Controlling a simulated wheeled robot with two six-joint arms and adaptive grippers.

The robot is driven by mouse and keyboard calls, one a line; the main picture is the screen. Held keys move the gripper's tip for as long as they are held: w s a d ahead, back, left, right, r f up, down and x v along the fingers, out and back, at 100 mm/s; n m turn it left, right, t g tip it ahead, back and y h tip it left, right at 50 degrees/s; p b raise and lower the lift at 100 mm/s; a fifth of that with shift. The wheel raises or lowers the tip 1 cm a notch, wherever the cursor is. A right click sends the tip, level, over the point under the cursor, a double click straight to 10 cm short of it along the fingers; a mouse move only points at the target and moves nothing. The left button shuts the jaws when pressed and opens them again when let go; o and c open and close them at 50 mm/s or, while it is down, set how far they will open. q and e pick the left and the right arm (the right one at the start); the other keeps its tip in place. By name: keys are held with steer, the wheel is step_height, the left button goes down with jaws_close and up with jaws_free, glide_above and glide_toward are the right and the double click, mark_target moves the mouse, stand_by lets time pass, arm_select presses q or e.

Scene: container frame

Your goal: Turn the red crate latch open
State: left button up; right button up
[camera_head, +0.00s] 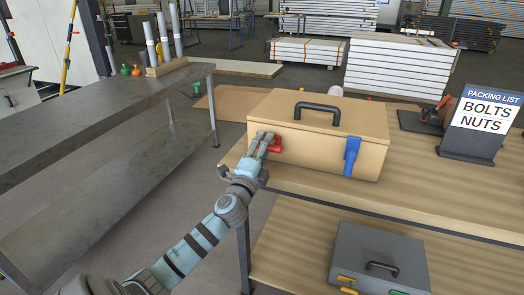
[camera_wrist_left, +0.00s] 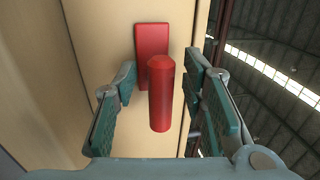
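The tan crate (camera_head: 350,122) stands closed on the wooden workbench, with a black handle (camera_head: 317,112) on its lid. The red latch (camera_head: 276,145) is on the left part of its front face, partly hidden by my left gripper (camera_head: 265,141). My left gripper (camera_wrist_left: 160,76) is open, with one finger on each side of the lever and visible gaps to both. A blue latch (camera_head: 351,155) hangs at the crate's front right. My right gripper is not in view.
A packing list sign (camera_head: 484,122) reading bolts and nuts stands right of the crate. A grey toolbox (camera_head: 380,262) sits on the lower shelf. A grey metal table (camera_head: 100,105) is at the left, with floor between it and the workbench.

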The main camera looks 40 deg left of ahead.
arm_select(q)
steer(key=v, duration=1.2)
